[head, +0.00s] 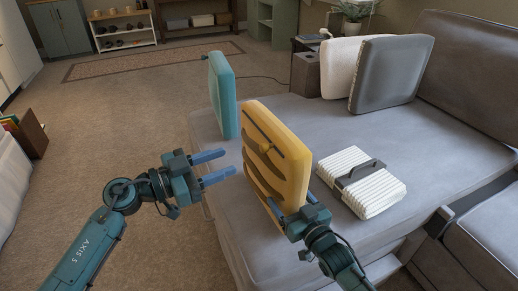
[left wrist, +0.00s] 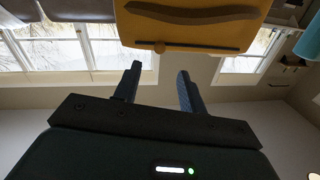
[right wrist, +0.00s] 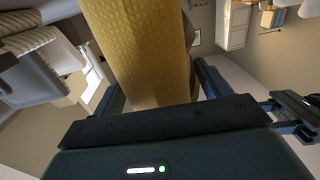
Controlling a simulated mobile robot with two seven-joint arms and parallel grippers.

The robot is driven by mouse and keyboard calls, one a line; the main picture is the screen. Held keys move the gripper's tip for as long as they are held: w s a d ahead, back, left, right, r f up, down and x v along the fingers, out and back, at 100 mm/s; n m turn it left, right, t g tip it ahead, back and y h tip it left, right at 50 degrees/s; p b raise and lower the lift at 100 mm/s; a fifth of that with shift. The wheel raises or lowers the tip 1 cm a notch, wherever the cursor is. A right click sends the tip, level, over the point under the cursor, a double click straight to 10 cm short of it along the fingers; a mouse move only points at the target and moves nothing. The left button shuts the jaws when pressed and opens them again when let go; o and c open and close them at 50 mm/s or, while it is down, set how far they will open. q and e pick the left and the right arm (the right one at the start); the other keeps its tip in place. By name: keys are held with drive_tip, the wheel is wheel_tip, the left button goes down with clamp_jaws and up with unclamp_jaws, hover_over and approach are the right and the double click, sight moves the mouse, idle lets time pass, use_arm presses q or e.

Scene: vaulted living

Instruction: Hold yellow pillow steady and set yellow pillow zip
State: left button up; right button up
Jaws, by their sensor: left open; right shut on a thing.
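In the left wrist view the zip line (left wrist: 200,47) and pull (left wrist: 159,47) lie beyond the open fingers.
A teal pillow (head: 222,95) stands behind the yellow one. A white ribbed bundle with a dark handle (head: 360,182) lies to its right. White (head: 341,66) and grey (head: 390,74) cushions stand at the sofa's back. Carpet to the left is open.

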sight(261, 149)
use_arm(q)
drive_tip(key=x, duration=1)
clamp_jaws()
idle(0.4)
